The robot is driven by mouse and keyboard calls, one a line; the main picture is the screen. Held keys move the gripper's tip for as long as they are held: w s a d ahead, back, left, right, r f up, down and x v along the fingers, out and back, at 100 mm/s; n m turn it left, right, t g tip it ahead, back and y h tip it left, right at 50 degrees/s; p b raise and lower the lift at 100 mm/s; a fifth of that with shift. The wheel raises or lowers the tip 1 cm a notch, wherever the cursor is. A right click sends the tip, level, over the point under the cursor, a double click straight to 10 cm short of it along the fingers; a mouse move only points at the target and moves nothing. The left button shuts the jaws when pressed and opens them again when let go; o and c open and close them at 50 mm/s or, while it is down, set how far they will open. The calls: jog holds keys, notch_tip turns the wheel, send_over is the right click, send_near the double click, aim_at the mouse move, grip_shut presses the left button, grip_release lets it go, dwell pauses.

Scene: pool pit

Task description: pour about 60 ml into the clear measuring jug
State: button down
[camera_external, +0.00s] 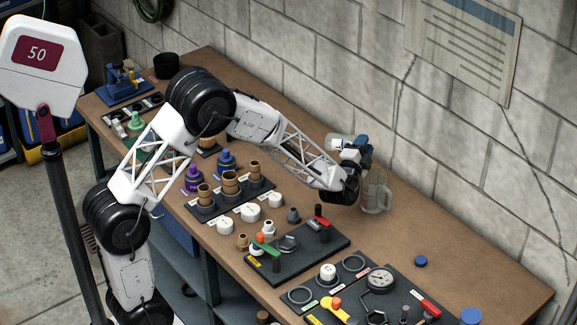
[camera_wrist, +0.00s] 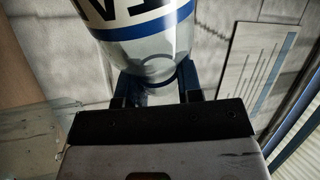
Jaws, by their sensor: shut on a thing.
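The clear measuring jug (camera_external: 375,192) stands upright on the bench near the wall, beside and below my gripper (camera_external: 356,150). My gripper is shut on a clear bottle (camera_external: 338,143) with a white label and blue bands. The bottle is tilted well over, close to lying flat, above the bench near the jug. In the wrist view the bottle (camera_wrist: 150,45) fills the upper middle, between the dark fingers of my gripper (camera_wrist: 155,88). Its mouth, its liquid level and any stream are not clear. I cannot tell whether the jug holds liquid.
A black rack with brown-topped pieces (camera_external: 230,185) and a dark tool board (camera_external: 297,255) stand nearer on the bench. White round parts (camera_external: 250,212) lie between them. A blue cap (camera_external: 420,261) lies on the right. The block wall (camera_external: 345,95) is close behind the jug.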

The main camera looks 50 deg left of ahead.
jog(key=shift+s+n, duration=0.1)
jog(key=shift+n, duration=0.7)
jog(key=shift+n+y, duration=0.3)
jog(key=shift+n, duration=0.2)
jog(key=shift+s+d+f+n+g+y, duration=0.15)
jog(key=shift+n+g+y, duration=0.2)
jog(key=shift+n, duration=0.7)
jog(key=shift+s+d+f+n+g+y, duration=0.15)
jog(key=shift+n+g, duration=0.3)
jog(key=shift+n, duration=0.6)
jog(key=shift+s+a+n, duration=0.1)
jog(key=shift+a+n, duration=0.1)
jog(key=shift+n, duration=0.9)
jog(key=n, duration=0.1)
jog(key=a+n+g, duration=0.1)
jog(key=s+a+n, duration=0.1)
jog(key=shift+s+a+f+n+g+y, duration=0.1)
jog(key=shift+a+f+n+g+y, duration=0.05)
jog(key=shift+f+n+g+y, duration=0.2)
jog(key=shift+s+a+f+n+g, duration=0.2)
jog(key=shift+a+f+n, duration=0.2)
jog(key=shift+n, duration=0.2)
jog(key=shift+s+a+f+n+g, duration=0.1)
jog(key=shift+s+a+f+n, duration=0.15)
jog(key=shift+f+n, duration=0.3)
jog(key=shift+s+a+f+n, duration=0.1)
jog(key=shift+s+a+n, duration=0.1)
jog(key=shift+a+n, duration=0.5)
jog(key=shift+d, duration=0.1)
